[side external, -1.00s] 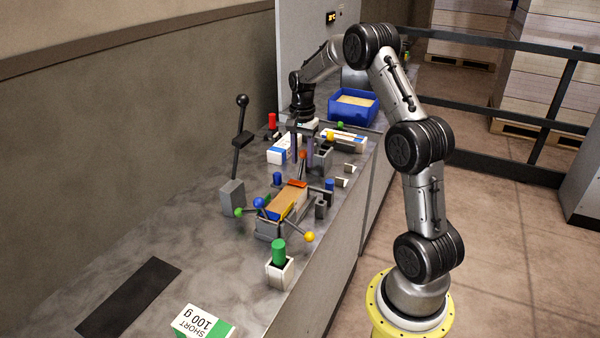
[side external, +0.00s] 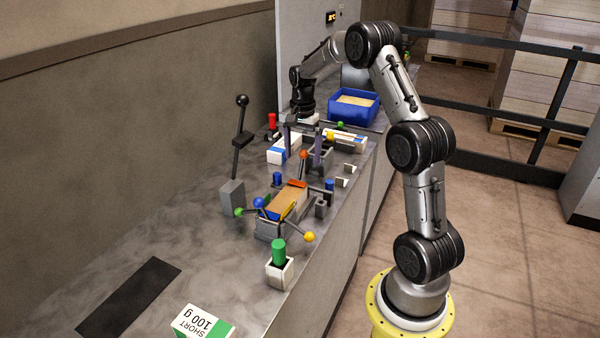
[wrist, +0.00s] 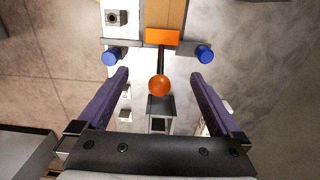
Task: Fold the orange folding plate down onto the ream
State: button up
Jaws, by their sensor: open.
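The orange folding plate (side external: 298,184) stands at the far end of the brown ream (side external: 284,205), which lies in a grey fixture. In the wrist view the plate (wrist: 162,37) shows as an orange block against the ream's end (wrist: 164,12). A dark rod runs from the plate to an orange ball knob (wrist: 159,86), also visible in the side view (side external: 304,155). My gripper (wrist: 159,75) is open, its purple fingers on either side of the knob with clear gaps. In the side view my gripper (side external: 303,161) hangs just beyond the plate.
Two blue knobs (wrist: 110,56) (wrist: 204,54) flank the plate. Levers with blue (side external: 259,203), green (side external: 239,212) and yellow (side external: 309,237) balls surround the near end of the fixture. A green-topped white block (side external: 279,270) stands nearer. A blue bin (side external: 353,107) stands behind.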

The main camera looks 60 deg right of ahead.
jog(key=shift+r, duration=2.95)
jog(key=s+a+r+n+t+h, duration=0.1)
jog(key=s+a+r+n+t, duration=0.15)
jog(key=a+r, duration=0.6)
jog(key=s+a+r+n+t, duration=0.15)
jog(key=a+r+n, duration=0.35)
jog(key=a, duration=0.7)
jog(key=s+a+n+t, duration=0.1)
jog(key=s+a+n, duration=0.3)
jog(key=s+a, duration=0.45)
jog(key=s+f+n+y, duration=0.1)
jog(key=s+f+n, duration=0.5)
jog(key=s, duration=0.2)
jog(key=shift+s+a+f+t, duration=0.15)
jog(key=shift+s+f+t, duration=0.15)
jog(key=shift+f, duration=0.05)
